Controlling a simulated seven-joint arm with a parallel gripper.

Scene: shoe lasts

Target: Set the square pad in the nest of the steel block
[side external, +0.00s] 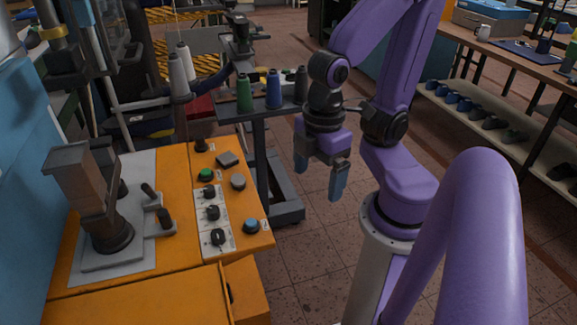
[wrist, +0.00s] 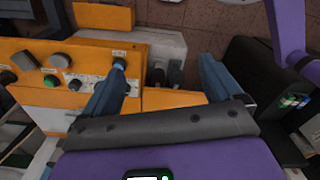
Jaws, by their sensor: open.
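A small dark grey square piece (side external: 228,159) lies flat near the far end of the orange machine top; it looks like the square pad, but I cannot be sure. It also shows in the wrist view (wrist: 25,60), at the left. I cannot pick out a steel block with a nest for certain; a grey metal piece with dark pegs (side external: 160,212) stands beside the press on the left. My gripper (side external: 320,172) is open and empty, right of the orange top and apart from it. In the wrist view its fingers (wrist: 165,85) are spread wide.
The orange top (side external: 185,262) carries a green button (side external: 205,174), a grey round button (side external: 238,181), black knobs and a blue button (side external: 250,226). A tall press (side external: 88,185) stands at left. Thread spools stand on a dark shelf (side external: 262,110) behind. Floor below my gripper is clear.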

